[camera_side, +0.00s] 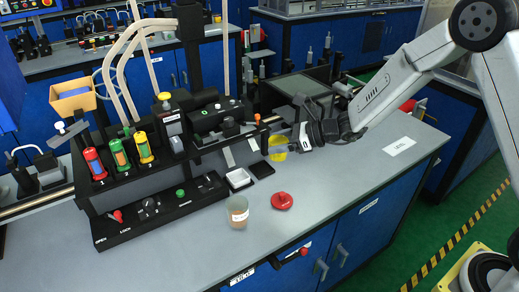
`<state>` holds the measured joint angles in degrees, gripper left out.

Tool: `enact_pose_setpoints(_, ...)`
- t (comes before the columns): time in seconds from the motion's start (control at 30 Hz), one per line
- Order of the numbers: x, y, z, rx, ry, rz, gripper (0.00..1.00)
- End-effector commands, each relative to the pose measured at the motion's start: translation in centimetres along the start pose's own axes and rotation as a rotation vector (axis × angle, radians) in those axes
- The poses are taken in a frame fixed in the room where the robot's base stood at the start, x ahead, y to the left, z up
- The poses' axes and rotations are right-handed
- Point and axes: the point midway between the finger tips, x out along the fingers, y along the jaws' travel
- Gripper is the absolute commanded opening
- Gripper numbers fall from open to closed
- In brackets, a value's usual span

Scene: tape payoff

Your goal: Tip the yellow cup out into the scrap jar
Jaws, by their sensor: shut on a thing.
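The yellow cup (277,149) is in the middle of the side view, above the grey bench, at the left end of my arm. My gripper (288,146) is shut on it, reaching in from the right. The cup's contents cannot be seen, and its exact tilt is too small to tell. The scrap jar (238,213), clear with a pale label and a brownish tint, stands upright on the bench near the front edge. It is below and to the left of the cup, well apart from it.
A red round lid-like piece (282,201) lies right of the jar. A white tray (239,179) and a small black pad (262,170) lie behind it. The black machine (150,215) with coloured cylinders fills the left. Bench to the right is mostly clear around a white label (399,146).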

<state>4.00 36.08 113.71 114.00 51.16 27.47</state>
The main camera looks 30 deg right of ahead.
Motion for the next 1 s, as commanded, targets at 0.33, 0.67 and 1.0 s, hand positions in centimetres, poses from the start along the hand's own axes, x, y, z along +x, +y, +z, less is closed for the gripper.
enact_pose_setpoints(0.33, 3.8, 2.4, 4.0, -0.120, -0.012, 0.285, 0.16)
enact_pose_setpoints(0.67, 6.4, 6.0, 6.3, -0.264, -0.026, 0.637, 0.16)
enact_pose_setpoints(1.0, 7.4, 9.4, 6.3, -0.414, -0.040, 1.002, 0.16)
